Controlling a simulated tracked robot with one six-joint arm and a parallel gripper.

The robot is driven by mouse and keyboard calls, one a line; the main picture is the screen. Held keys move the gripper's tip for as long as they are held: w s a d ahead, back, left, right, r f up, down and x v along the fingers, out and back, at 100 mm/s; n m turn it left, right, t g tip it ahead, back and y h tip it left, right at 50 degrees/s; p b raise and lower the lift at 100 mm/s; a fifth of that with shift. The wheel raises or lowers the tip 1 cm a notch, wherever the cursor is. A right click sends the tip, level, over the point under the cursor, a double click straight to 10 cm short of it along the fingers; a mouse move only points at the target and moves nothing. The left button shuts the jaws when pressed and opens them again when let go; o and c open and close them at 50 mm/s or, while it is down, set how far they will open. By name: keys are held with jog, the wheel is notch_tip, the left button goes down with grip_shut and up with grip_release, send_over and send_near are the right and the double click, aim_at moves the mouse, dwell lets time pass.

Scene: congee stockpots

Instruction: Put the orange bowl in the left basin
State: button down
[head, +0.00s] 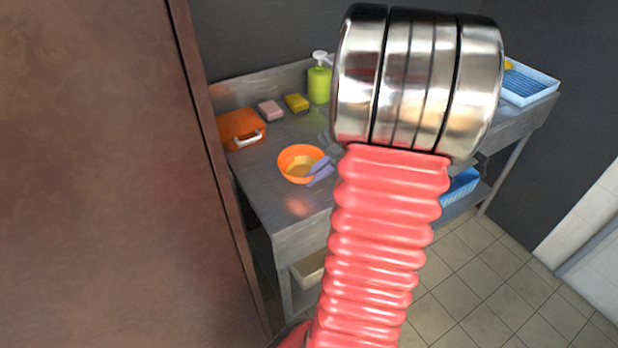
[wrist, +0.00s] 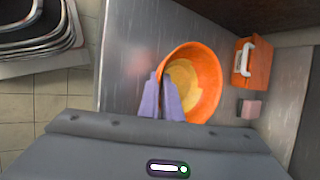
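The orange bowl (head: 291,157), with a yellowish inside, is at the steel counter's near left part. It also shows in the wrist view (wrist: 206,72). My gripper (head: 319,171) is at the bowl's right rim in the head view. In the wrist view its two purple fingers (wrist: 160,90) lie close together with the rim between them, one inside and one outside. They look shut on the rim. Whether the bowl touches the counter is hard to tell. I cannot make out the left basin; my arm hides the middle of the counter.
An orange box with a white handle (head: 239,129), a pink sponge (head: 270,110), a yellow sponge (head: 296,103) and a green pump bottle (head: 319,84) stand behind the bowl. A blue tray (head: 529,84) is at the far right. A brown panel (head: 95,180) fills the left.

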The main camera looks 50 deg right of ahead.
notch_tip(320, 180, up, 9)
jog(key=shift+r, duration=0.15)
dwell(0.8)
